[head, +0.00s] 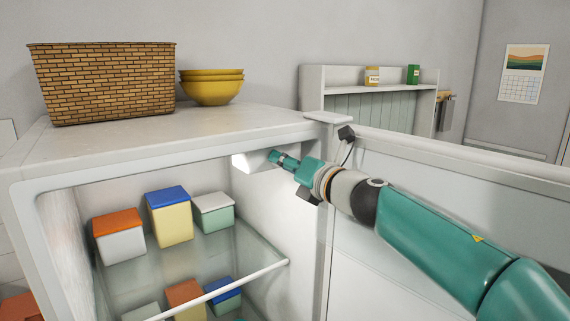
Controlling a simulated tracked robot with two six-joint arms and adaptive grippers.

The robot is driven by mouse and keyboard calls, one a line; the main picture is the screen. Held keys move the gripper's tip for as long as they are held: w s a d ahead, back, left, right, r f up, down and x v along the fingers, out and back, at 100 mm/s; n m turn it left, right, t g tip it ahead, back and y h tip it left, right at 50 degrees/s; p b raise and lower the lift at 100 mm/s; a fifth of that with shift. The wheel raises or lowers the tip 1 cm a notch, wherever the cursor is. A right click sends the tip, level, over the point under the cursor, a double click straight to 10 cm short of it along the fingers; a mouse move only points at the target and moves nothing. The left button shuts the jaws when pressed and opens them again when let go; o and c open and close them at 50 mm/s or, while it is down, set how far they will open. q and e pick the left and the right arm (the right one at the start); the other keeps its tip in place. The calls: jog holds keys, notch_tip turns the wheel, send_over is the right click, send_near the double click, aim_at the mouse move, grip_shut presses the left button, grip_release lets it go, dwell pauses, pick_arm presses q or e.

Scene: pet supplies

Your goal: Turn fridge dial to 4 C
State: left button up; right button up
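The fridge (30,190) stands open, with its door (450,160) swung out to the right. A white, lit housing (250,163) sits high on the inner right wall. My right arm reaches in from the right over the door side, and my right gripper (274,157) is at this housing, its tip touching or very close to it. I cannot make out the dial or its marks; the gripper may cover it. The fingers are too small to tell whether they are open or shut. My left gripper is not in view.
Lidded containers, such as one with an orange lid (118,222) and a yellow one (170,220), stand on the glass shelf; more are below. A wicker basket (102,85) and yellow bowls (212,90) stand on the fridge top. A wall shelf (340,88) is behind.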

jog(key=o, duration=0.3)
jog(key=shift+d, duration=0.15)
jog(key=v, duration=1.1)
jog(key=shift+s+d, duration=0.2)
jog(key=shift+s, duration=0.15)
